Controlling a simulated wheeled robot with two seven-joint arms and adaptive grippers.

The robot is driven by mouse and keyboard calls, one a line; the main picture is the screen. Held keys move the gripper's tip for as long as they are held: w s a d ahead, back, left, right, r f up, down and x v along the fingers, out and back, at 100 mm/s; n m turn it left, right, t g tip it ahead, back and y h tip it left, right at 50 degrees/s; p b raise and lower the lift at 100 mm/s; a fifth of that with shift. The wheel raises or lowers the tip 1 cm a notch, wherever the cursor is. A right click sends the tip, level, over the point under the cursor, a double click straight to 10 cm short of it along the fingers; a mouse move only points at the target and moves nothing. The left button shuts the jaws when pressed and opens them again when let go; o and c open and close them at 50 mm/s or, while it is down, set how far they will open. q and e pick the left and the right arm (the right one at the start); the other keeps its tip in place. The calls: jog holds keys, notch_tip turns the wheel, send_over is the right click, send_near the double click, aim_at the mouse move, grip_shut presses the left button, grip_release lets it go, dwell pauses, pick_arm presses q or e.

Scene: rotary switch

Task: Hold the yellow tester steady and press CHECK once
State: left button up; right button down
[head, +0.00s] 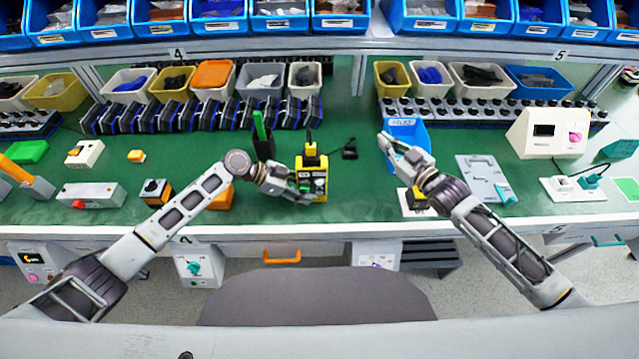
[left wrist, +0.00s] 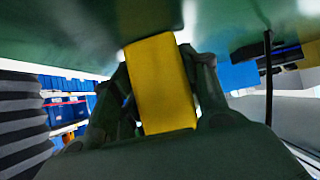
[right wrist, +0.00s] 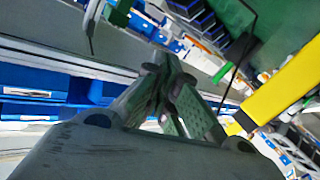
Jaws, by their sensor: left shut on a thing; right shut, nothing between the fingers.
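The yellow tester (head: 312,172) stands upright on the green bench mat, with a dark front face and a black-and-yellow top. My left gripper (head: 300,188) is shut on its left side. In the left wrist view the tester's yellow side (left wrist: 160,85) sits between the fingers. My right gripper (head: 384,140) is shut and empty, to the right of the tester and apart from it. In the right wrist view its fingertips (right wrist: 168,65) are together, and a yellow body (right wrist: 285,85) shows at the right. The CHECK label is too small to read.
A black pen cup (head: 263,145) with a green item is left of the tester. A small black part (head: 350,150) lies between tester and right gripper. A grey plate (head: 482,178) lies farther right.

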jog(key=s+a+f+m+g+y, duration=0.1)
jog(key=s+a+f+m, duration=0.15)
jog(key=s+a, duration=0.25)
jog(key=s+a+f+m+g, duration=0.1)
jog(key=s+a+f, duration=0.3)
jog(key=s+a, duration=0.15)
jog(key=m+g+y, duration=0.2)
jog(key=m, duration=0.2)
send_near(320, 183)
jog(key=s+a+f, duration=0.3)
jog(key=s+a, duration=0.4)
jog(key=shift+f, duration=0.1)
jog(key=shift+w, duration=0.2)
jog(key=w, duration=0.8)
jog(key=shift+w, duration=0.3)
jog(key=shift+w+f, duration=0.1)
jog(key=shift+w, duration=0.75)
dwell(2.2)
jog(key=shift+s, duration=0.85)
jog(key=shift+s, duration=0.1)
